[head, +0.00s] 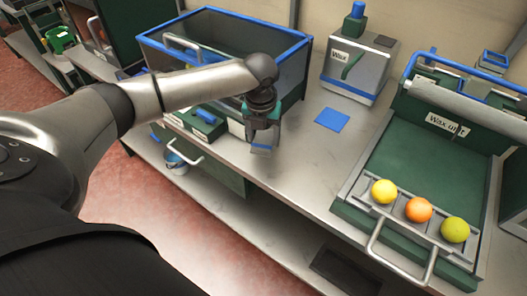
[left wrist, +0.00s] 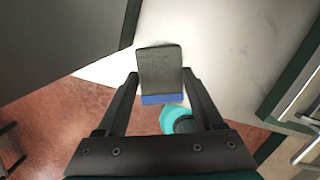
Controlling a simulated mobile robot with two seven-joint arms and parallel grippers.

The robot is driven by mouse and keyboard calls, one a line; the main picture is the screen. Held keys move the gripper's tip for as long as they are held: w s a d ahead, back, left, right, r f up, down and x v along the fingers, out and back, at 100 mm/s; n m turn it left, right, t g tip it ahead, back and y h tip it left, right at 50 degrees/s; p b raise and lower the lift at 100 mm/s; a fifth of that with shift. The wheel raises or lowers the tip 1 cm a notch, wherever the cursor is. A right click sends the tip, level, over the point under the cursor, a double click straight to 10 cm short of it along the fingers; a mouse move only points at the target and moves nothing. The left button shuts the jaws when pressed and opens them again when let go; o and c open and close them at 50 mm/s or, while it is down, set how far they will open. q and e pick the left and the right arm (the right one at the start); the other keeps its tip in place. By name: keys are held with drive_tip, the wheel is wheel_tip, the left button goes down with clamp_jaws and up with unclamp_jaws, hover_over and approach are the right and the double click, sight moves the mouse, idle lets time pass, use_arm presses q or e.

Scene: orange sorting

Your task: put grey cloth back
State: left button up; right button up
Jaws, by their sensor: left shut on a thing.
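The grey cloth (left wrist: 160,68) is a small grey pad with a blue strip along one edge. My left gripper (left wrist: 160,82) is shut on it, with one finger on each side. In the head view the left gripper (head: 262,128) points down in front of the glass-sided bin, over the bench's front part. The cloth (head: 261,149) hangs below its fingers there, partly hidden by them and apparently above the bench top. A flat blue square (head: 332,119) lies on the bench to the right, apart from the cloth. My right gripper is not in view.
A blue-rimmed glass bin (head: 222,25) stands behind my left arm. A grey "Wax" unit (head: 357,68) stands behind the blue square. The green "Wax unit" tray (head: 405,150) at right holds three fruits. A teal bucket (left wrist: 178,118) sits below. Bench around the blue square is clear.

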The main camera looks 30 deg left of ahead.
sight(264, 150)
use_arm(q)
drive_tip(key=shift+f+b, duration=0.5)
drive_tip(key=shift+f, duration=2.05)
drive_tip(key=shift+f, duration=0.2)
drive_tip(key=o, duration=1.3)
drive_tip(key=r+p, duration=0.1)
drive_tip(key=r, duration=0.3)
drive_tip(key=s+r+p, duration=0.1)
drive_tip(key=r, duration=0.3)
drive_tip(key=r+p, duration=0.1)
drive_tip(key=r, duration=0.3)
drive_tip(key=shift+s+d+r, duration=0.15)
drive_tip(key=shift+s+d, duration=0.15)
drive_tip(key=shift+s, duration=0.05)
